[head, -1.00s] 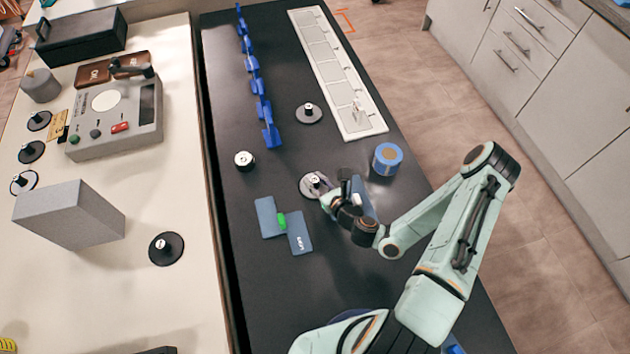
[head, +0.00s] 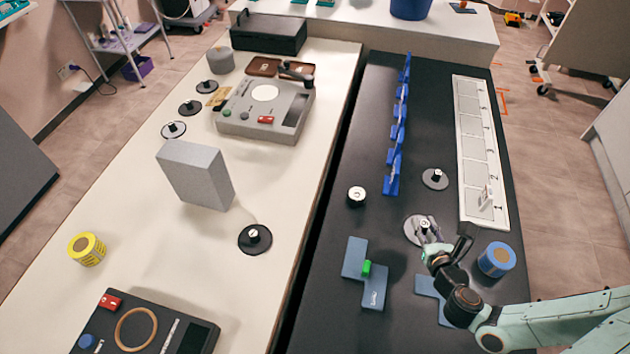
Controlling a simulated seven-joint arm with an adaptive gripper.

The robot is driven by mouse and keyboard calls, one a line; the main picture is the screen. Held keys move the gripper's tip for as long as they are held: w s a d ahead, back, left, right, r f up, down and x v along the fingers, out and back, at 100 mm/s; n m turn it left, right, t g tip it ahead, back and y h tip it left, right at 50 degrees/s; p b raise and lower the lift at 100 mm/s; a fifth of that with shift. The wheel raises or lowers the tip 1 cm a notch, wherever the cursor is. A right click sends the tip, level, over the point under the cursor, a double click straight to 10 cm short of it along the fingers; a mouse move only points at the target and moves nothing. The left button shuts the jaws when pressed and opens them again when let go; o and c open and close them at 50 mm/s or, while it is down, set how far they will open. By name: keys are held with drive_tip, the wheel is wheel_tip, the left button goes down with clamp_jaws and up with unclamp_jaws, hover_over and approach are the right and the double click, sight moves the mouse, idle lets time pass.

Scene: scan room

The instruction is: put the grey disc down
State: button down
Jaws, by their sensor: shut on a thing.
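The grey disc (head: 411,231) with a dark knob at its middle is at my gripper, over the right-hand black table, below the blue rack. My gripper (head: 426,230) is shut on the disc's knob, with the fingers hiding part of its right side. I cannot tell whether the disc touches the black top or hangs just above it.
On the black table (head: 325,290) are a blue round container (head: 497,259) right of my gripper, blue plates with a green piece (head: 367,268), a small black-and-white knob (head: 357,196), a blue rack (head: 396,140) and a white numbered strip (head: 470,150). The pale table (head: 230,270) holds devices and discs.

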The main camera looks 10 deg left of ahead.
drive_tip(key=a+r+n+g+y, duration=0.3)
drive_tip(key=a+n+y, duration=0.15)
drive_tip(key=a, duration=0.85)
drive_tip(key=a+r+n+g+y, duration=0.3)
drive_tip(key=a+n+y, duration=0.15)
drive_tip(key=a, duration=0.95)
hover_over(281, 180)
drive_tip(key=shift+h, duration=0.4)
drive_tip(key=f, duration=1)
drive_tip(key=shift+s+d, duration=0.1)
drive_tip(key=shift+s, duration=0.2)
drive_tip(key=shift+w+f, duration=0.2)
drive_tip(key=shift+f, duration=1.55)
drive_tip(key=shift+f, duration=0.2)
drive_tip(key=c, duration=1)
unclamp_jaws()
drive_tip(key=shift+r, duration=0.1)
